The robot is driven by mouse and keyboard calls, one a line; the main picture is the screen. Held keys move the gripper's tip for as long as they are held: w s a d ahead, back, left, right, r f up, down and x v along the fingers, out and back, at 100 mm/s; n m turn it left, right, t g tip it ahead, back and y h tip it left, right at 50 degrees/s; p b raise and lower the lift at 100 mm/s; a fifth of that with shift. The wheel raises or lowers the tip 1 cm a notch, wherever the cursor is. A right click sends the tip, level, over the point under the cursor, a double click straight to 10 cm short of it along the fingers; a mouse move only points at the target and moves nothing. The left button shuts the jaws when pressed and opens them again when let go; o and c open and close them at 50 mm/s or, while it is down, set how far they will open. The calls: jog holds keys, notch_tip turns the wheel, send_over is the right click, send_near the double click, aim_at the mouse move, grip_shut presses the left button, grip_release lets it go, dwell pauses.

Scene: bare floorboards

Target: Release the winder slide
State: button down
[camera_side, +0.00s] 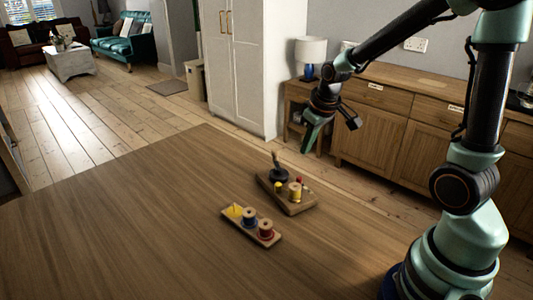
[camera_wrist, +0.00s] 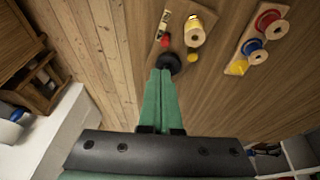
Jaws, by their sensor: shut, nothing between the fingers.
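The winder (camera_side: 290,205) is a wooden board on the table, with a black upright handle on a round base (camera_side: 278,175) at its far end. It bears a yellow spool (camera_side: 295,191), a red knob (camera_side: 299,180) and a yellow knob (camera_side: 278,187). I cannot tell which part is the slide. The wrist view shows the yellow spool (camera_wrist: 194,32), red knob (camera_wrist: 165,40), yellow knob (camera_wrist: 192,57) and black base (camera_wrist: 170,63). My gripper (camera_side: 305,150), with green fingers, is shut and empty, above and apart from the winder; its fingertips (camera_wrist: 161,72) overlap the black base's edge in the wrist view.
A wooden rack (camera_side: 229,213) lies beside the winder with a yellow peg (camera_side: 235,210), a blue spool (camera_side: 249,217) and a red spool (camera_side: 265,230). The table (camera_side: 130,220) is clear to the left. A sideboard (camera_side: 375,140) and white cabinet (camera_side: 240,70) stand beyond the table.

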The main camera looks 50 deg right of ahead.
jog(key=shift+w+d+f, duration=0.1)
jog(key=shift+d+f, duration=0.05)
jog(key=shift+f, duration=0.05)
jog(key=shift+f, duration=0.1)
jog(key=x, duration=0.9)
jog(key=shift+w+a+f, duration=0.2)
jog(key=shift+a+f, duration=0.15)
jog(key=shift+a, duration=0.1)
jog(key=shift+s+a, duration=0.2)
jog(key=shift+s, duration=0.65)
jog(key=shift+s+a, duration=0.25)
jog(key=shift+s, duration=0.65)
jog(key=d+v, duration=0.1)
jog(key=v, duration=0.9)
